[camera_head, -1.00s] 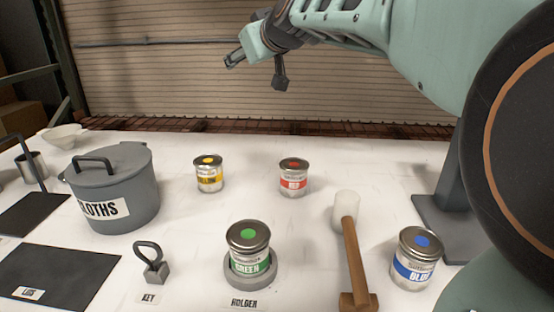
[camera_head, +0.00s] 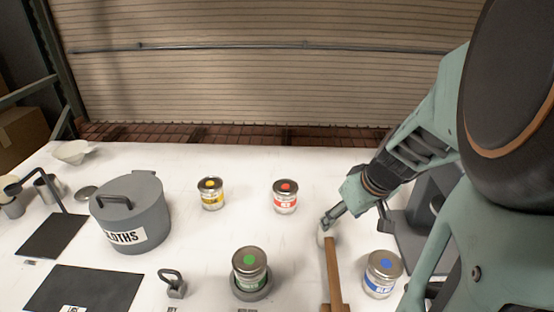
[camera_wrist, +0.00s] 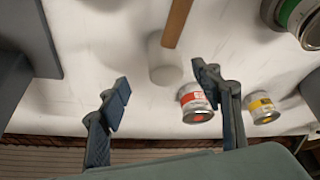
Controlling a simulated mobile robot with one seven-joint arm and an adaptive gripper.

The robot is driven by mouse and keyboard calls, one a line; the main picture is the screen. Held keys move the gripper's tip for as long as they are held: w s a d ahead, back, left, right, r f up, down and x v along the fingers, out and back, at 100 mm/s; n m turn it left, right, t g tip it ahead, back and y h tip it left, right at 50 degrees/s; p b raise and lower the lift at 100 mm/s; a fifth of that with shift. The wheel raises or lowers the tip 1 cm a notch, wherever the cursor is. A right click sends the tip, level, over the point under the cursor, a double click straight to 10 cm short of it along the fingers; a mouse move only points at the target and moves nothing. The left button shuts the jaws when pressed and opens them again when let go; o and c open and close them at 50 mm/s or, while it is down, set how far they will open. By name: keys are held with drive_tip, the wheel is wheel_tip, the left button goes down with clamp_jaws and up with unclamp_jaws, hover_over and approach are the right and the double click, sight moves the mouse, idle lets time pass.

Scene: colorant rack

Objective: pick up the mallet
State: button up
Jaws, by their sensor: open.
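The mallet has a wooden handle (camera_head: 332,270) and a pale cylindrical head (camera_head: 321,236).
A red can (camera_head: 285,198) and a yellow can (camera_head: 211,194) stand behind on the table. A green can (camera_head: 249,266) sits in a grey holder, and a blue can (camera_head: 382,274) stands right of the handle. A grey cloths pot (camera_head: 135,215) is at left.

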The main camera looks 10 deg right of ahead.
sight(329, 235)
drive_tip(key=f+b, duration=0.3)
drive_tip(key=f, duration=0.2)
drive_tip(key=shift+a+f, duration=0.1)
drive_tip(key=shift+a, duration=0.1)
drive_tip(key=shift+w+b+x, duration=0.15)
drive_tip(key=shift+b+x, duration=0.3)
drive_tip(key=shift+x, duration=1.05)
drive_tip(key=shift+w+b+x, duration=0.15)
drive_tip(key=shift+b+x, duration=0.3)
drive_tip(key=shift+x, duration=1)
drive_tip(key=shift+a, duration=0.2)
drive_tip(key=c, duration=1.3)
drive_tip(key=shift+r, duration=0.25)
drive_tip(key=shift+c, duration=0.4)
drive_tip(key=shift+r, duration=0.1)
